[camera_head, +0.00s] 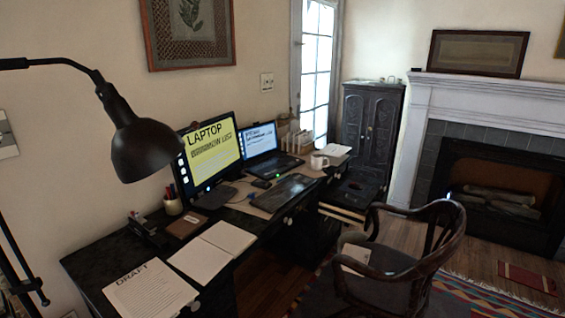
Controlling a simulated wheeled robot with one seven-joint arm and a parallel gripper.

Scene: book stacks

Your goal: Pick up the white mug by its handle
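The white mug (319,162) stands upright on the dark desk (97,266), toward its far end, to the right of the open laptop (262,143). It is small in the head view, and I cannot clearly tell which way its handle points. White paper lies just right of and behind the mug. My gripper does not show in the head view.
A wooden armchair (392,262) stands in front of the desk at the right. A black lamp (144,146) hangs over the near left. A monitor (209,156), keyboard (284,191), and papers (151,291) cover much of the desk. A pen cup (173,206) stands left.

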